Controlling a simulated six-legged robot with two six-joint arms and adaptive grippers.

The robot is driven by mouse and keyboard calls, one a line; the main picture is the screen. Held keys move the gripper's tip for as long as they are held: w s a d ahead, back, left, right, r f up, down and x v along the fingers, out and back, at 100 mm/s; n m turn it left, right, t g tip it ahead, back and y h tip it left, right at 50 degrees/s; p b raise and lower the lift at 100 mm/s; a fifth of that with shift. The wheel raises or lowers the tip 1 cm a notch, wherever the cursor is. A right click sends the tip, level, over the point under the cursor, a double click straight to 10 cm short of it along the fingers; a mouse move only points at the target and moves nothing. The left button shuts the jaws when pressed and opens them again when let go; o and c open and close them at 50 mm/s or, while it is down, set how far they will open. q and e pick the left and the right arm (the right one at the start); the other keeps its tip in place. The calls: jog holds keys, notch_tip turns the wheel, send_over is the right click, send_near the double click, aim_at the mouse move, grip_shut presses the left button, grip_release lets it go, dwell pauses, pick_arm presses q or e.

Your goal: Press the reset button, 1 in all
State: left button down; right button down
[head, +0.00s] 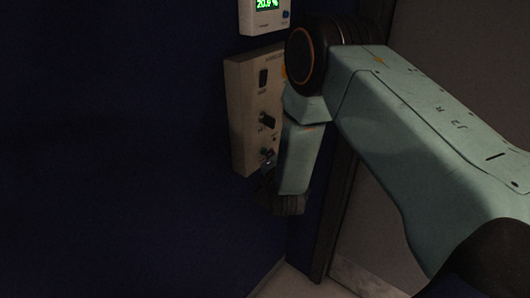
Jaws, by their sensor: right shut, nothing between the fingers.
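My right arm comes in from the right and covers the panel's right side. My right gripper (268,172) is shut and empty, in front of the panel's lower part, close to a small metallic fitting there. I cannot tell whether it touches the panel. I cannot make out the reset button for certain; part of the panel is hidden behind my arm. My left gripper is not in view.
A white box with a green display reading 20.9 % and a blue button (286,14) hangs above the panel. A dark door frame (337,215) and grey surface stand to the right. The wall to the left is bare.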

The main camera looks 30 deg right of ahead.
jog(key=shift+w+a, duration=0.2)
jog(key=shift+w, duration=0.1)
dwell(0.5)
jog(key=shift+s, duration=0.1)
jog(key=shift+s+d+p, duration=0.3)
jog(key=shift+s+p, duration=0.2)
jog(key=shift+s, duration=0.2)
jog(key=s+p, duration=0.1)
jog(key=s+d, duration=0.1)
jog(key=s, duration=0.1)
jog(key=s+d+p, duration=0.1)
jog(key=shift+s+p, duration=0.25)
jog(key=shift+p, duration=0.05)
dwell(1.0)
